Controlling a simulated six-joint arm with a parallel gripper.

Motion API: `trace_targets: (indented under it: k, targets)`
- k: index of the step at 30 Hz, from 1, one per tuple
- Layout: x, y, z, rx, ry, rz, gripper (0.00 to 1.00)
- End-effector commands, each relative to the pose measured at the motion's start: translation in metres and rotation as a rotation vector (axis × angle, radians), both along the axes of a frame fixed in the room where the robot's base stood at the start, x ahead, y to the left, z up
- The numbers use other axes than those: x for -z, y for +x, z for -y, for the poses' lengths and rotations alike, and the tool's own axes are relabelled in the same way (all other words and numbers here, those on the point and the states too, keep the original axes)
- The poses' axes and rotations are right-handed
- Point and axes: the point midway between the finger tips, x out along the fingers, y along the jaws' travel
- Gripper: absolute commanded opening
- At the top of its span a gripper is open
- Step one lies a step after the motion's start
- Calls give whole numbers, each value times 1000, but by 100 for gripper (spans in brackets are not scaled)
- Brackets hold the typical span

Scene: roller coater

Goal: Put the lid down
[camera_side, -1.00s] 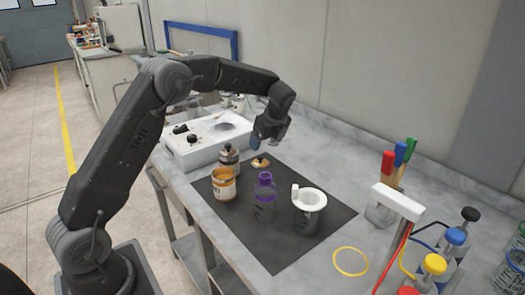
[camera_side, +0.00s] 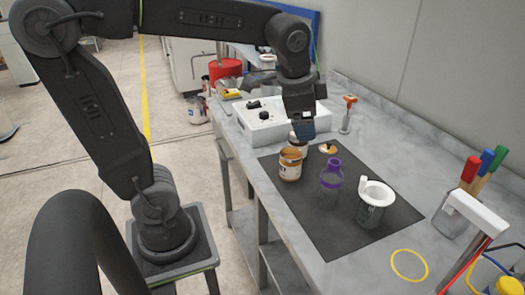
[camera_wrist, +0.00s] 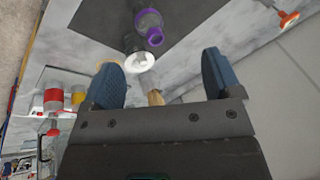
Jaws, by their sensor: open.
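The lid (camera_side: 328,148), small and orange with a lighter top, lies on the far part of the dark mat (camera_side: 330,240). My gripper (camera_side: 306,138) is up and to the left of it in the side view, apart from it, with its blue fingers in front of a small bottle (camera_side: 299,147). In the wrist view my gripper (camera_wrist: 166,78) is open, its blue fingers wide apart. A small tan thing (camera_wrist: 155,97) shows between them; I cannot tell what it is.
An orange-labelled jar (camera_side: 290,165), a purple-topped bottle (camera_side: 331,180) and a glass with a white funnel (camera_side: 377,193) stand on the mat. A white device (camera_side: 262,126) is behind my gripper. The mat's front part is clear.

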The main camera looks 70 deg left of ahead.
Motion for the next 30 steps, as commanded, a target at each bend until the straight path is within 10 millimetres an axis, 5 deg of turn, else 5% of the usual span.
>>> trace_targets:
  k: [3, 10, 30]
  targets:
    - [7, -49, 18, -169, -124, 86, 84]
    - [30, -101, 36, -397, -303, 166, 84]
    - [37, -110, 39, -448, -342, 177, 84]
